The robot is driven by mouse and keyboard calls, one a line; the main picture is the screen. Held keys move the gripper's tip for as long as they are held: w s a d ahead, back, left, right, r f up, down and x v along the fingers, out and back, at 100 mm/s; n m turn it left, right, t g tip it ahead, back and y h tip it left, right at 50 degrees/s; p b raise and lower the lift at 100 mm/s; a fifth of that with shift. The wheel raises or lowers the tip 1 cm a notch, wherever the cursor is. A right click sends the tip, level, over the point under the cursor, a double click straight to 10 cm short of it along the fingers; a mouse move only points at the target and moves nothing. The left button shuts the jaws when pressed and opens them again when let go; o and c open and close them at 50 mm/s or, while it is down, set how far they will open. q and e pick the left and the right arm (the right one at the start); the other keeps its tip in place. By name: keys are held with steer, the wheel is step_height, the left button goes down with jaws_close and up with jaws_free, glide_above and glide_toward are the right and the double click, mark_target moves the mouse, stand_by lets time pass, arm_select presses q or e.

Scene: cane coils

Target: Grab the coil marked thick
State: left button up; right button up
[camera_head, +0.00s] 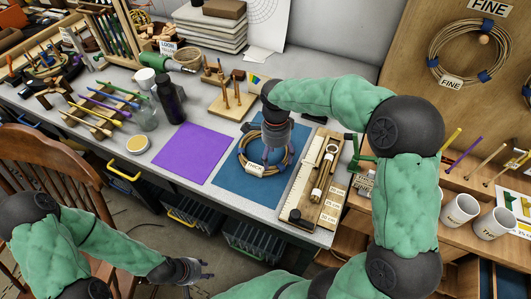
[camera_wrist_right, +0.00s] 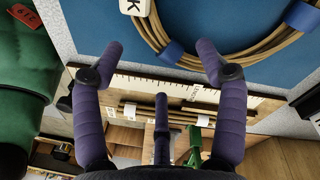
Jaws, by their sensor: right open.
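A coil of tan cane (camera_head: 273,173) with blue bands and a white tag (camera_head: 254,169) lies on the blue mat (camera_head: 228,186). In the wrist view part of the coil (camera_wrist_right: 245,51) curves across the top, and the visible end of its tag (camera_wrist_right: 134,5) reads "K". My right gripper (camera_head: 271,147) is over the coil, pointing down and hiding part of it.
A ruler (camera_head: 299,187) and a wooden tool tray (camera_head: 333,195) lie right of the mat. A purple mat (camera_head: 188,152) is at left. A coil tagged "FINE" (camera_head: 437,47) hangs on the board. Upright pegs (camera_head: 236,98) stand behind the blue mat.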

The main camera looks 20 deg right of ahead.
mark_target(275, 168)
steer(key=shift+s+a+f+b, duration=0.15)
steer(key=shift+f+b, duration=0.35)
steer(key=shift+f, duration=0.4)
steer(key=shift+s+a+f+b, duration=0.1)
steer(key=shift+f+b, duration=0.4)
steer(key=shift+f, duration=0.4)
steer(key=shift+s+a+f+b, duration=0.15)
steer(key=shift+f+b, duration=0.35)
steer(key=shift+f, duration=0.4)
steer(key=shift+d, duration=0.1)
steer(key=c, duration=1.4)
steer(key=shift+r, duration=0.1)
